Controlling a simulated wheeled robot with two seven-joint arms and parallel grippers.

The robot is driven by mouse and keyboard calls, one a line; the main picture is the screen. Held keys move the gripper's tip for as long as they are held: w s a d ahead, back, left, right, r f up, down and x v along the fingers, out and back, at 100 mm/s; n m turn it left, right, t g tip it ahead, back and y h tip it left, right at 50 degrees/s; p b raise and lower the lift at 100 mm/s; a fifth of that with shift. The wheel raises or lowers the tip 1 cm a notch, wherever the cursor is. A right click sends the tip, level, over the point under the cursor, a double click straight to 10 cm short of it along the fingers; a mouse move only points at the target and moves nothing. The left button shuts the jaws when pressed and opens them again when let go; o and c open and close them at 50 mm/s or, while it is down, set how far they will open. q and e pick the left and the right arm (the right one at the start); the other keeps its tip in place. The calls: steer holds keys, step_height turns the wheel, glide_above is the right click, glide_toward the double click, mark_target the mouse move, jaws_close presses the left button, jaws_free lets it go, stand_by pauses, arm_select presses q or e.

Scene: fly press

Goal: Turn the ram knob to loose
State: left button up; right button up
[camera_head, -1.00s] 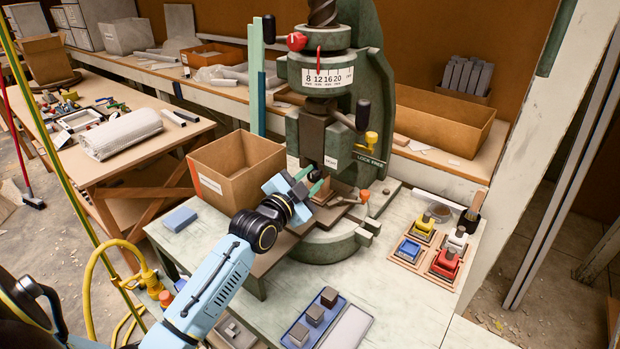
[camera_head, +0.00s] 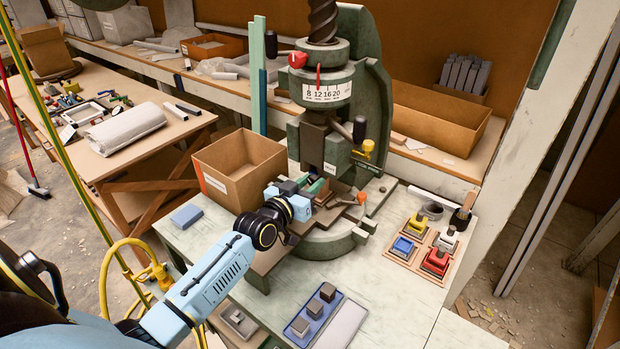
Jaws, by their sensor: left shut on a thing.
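The green fly press (camera_head: 371,75) stands at the back of the bench, with a numbered scale on its collar. Its dark ram (camera_head: 336,148) carries a small white label low down. A yellow knob (camera_head: 368,147) sits right of the ram beside a dark label strip, and a black-handled lever (camera_head: 360,129) is above it. I cannot tell for certain which is the ram knob. My left gripper (camera_head: 316,187) is at the press throat, by the ram's foot. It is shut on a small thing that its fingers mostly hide. My right gripper is not in view.
A cardboard box (camera_head: 240,172) stands close left of the press. A blue tray with grey blocks (camera_head: 312,312) lies in front. A board with coloured blocks (camera_head: 423,250) is at right. A red knob (camera_head: 297,60) sits on the collar. The front right of the bench is clear.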

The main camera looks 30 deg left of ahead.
arm_select(q)
steer(key=n+p, duration=0.1)
steer(key=n, duration=0.2)
steer(key=shift+a+n, duration=0.1)
steer(key=shift+n, duration=0.2)
steer(key=shift+n+h, duration=0.3)
steer(key=shift+n, duration=1.4)
steer(key=o, duration=1)
steer(key=shift+s, duration=0.5)
steer(key=s, duration=0.8)
steer(key=s+a+r, duration=0.1)
steer(key=s, duration=0.3)
steer(key=shift+s, duration=0.15)
